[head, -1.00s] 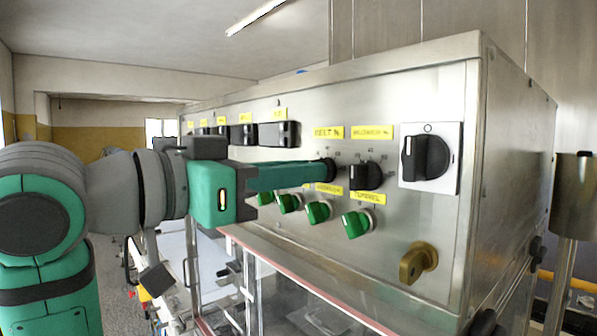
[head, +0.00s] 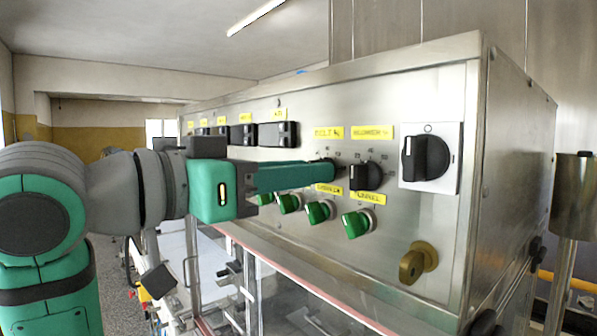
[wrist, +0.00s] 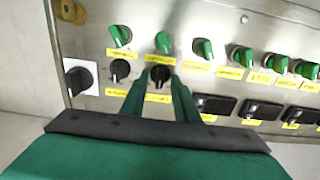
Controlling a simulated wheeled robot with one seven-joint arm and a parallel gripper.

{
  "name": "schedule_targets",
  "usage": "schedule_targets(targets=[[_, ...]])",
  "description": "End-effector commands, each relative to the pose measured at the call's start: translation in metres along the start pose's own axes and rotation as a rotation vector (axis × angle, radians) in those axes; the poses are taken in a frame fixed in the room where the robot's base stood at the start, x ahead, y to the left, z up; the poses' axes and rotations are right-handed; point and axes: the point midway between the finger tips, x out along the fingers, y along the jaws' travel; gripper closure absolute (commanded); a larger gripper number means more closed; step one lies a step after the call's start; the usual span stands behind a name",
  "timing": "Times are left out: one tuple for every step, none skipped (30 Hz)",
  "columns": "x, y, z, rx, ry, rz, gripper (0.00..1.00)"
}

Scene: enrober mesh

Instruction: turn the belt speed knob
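The belt speed knob (wrist: 160,75) is a small round black knob under the yellow "BELT %" label (head: 328,132) on the steel control panel. My gripper (head: 328,171) reaches in from the left in the head view, its green fingers level with the panel face. In the wrist view my gripper (wrist: 161,78) has one fingertip on each side of the knob, and both appear to touch it. The fingertips hide most of the knob in the head view, and its pointer angle is hard to read.
Just right of the fingers is a similar black knob (head: 365,176), then a large black rotary switch (head: 426,158) on a white plate. Green knobs (head: 356,223) sit in a row below. Black rocker switches (head: 278,134) are to the left. A brass key-like knob (head: 417,262) sticks out lower right.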

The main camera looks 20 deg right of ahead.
Motion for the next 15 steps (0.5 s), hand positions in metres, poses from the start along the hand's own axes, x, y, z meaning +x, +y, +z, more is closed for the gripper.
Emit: schedule_targets(targets=[[-0.001,0.0,0.0,0.0,0.0,0.0,0.72],[-0.001,0.0,0.0,0.0,0.0,0.0,0.72],[-0.003,0.0,0.0,0.0,0.0,-0.001,0.72],[-0.005,0.0,0.0,0.0,0.0,-0.001,0.72],[-0.008,0.0,0.0,0.0,0.001,-0.001,0.72],[-0.012,-0.001,0.0,0.0,0.001,-0.001,0.72],[-0.016,-0.001,0.0,0.0,0.001,-0.002,0.72],[-0.021,-0.001,0.0,0.0,0.001,-0.002,0.72],[-0.029,-0.001,0.0,0.0,0.001,-0.003,0.72],[-0.034,-0.001,0.0,0.0,0.001,-0.004,0.72],[-0.04,-0.001,0.0,0.0,0.001,-0.003,0.72],[-0.048,-0.001,0.0,0.0,0.002,-0.003,0.72],[-0.054,-0.001,0.0,0.0,0.002,-0.004,0.72],[-0.06,-0.001,0.0,0.0,0.001,-0.003,0.72],[-0.067,-0.001,0.0,0.0,0.001,-0.003,0.72]])
